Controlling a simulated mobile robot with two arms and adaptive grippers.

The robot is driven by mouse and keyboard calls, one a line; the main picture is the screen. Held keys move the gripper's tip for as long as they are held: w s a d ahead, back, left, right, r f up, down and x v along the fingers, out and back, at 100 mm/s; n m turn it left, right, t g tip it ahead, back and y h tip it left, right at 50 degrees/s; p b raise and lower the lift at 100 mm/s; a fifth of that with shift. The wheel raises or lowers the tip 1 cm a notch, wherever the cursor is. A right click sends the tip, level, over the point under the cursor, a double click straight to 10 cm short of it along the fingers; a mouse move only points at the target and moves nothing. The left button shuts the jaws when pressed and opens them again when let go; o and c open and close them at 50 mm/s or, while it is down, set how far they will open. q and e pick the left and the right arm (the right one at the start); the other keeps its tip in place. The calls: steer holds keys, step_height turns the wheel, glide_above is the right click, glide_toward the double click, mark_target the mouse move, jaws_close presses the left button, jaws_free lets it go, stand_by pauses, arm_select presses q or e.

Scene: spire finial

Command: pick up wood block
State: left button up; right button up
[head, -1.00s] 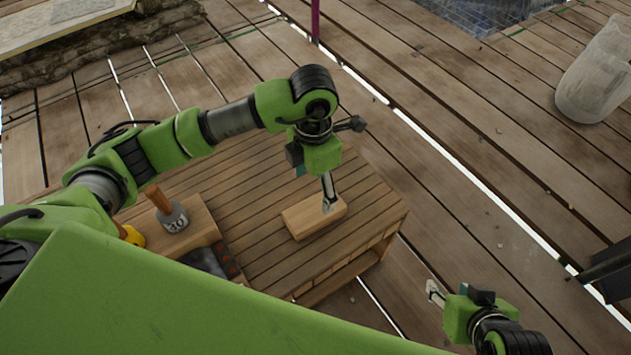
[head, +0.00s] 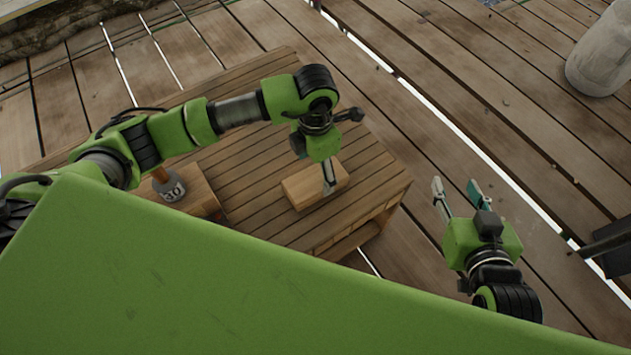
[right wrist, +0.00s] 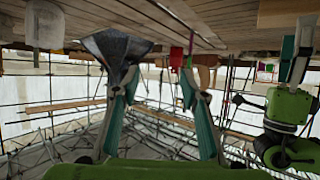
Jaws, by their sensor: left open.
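The wood block (head: 299,192) is a light, flat rectangular piece lying on the slatted wooden table (head: 245,170) near its right end. My left gripper (head: 328,190) points down at the block, its visible finger overlapping the block's right part. The other finger is hidden, and I cannot tell whether the fingers touch the block. The left gripper is open. My right gripper (head: 456,186) is open and empty, off the table's right side. Its spread fingers also show in the right wrist view (right wrist: 160,82).
A grey-headed mallet (head: 172,189) stands at the table's left, beside my left arm. A pale container (head: 598,62) stands on the plank floor at the upper right. Open floor lies right of the table. My green body hides the table's near left part.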

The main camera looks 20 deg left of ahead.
mark_target(316, 178)
arm_select(q)
steer(key=f, duration=0.2)
steer(key=f+b, duration=0.1)
steer(key=f, duration=0.1)
steer(key=shift+s+d+f, duration=0.1)
steer(key=shift+s+f, duration=0.1)
steer(key=shift+f, duration=0.2)
steer(key=c, duration=1.4)
arm_select(e)
steer(key=w+a+r+t+y, duration=0.1)
steer(key=w+r+t, duration=0.2)
steer(key=r, duration=0.4)
steer(key=shift+a+r+t, duration=0.35)
steer(key=shift+a+t, duration=0.05)
steer(key=shift+t, duration=0.1)
